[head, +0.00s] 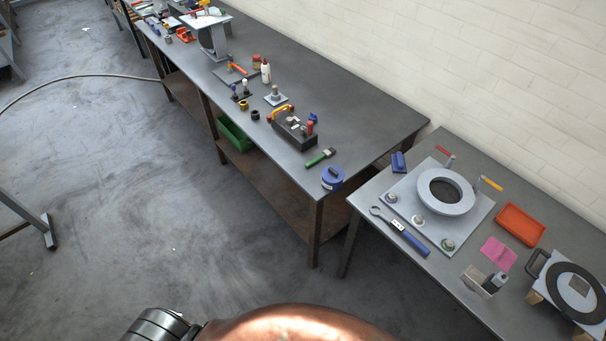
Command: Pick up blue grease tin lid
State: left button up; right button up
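A round blue grease tin (332,181) stands at the near right corner of the long grey workbench. Its blue lid (332,174) appears to sit on top, though it is too small to tell how it is seated. Neither of my grippers shows in the head view. A dark part and a copper-coloured part at the bottom edge seem to be mine.
A green-handled tool (320,157) and a dark block with fittings (294,128) lie near the tin. The floor at left is mostly clear.

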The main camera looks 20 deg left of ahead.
aim_at(331, 173)
jog(key=u, duration=0.85)
jog(key=i, duration=0.4)
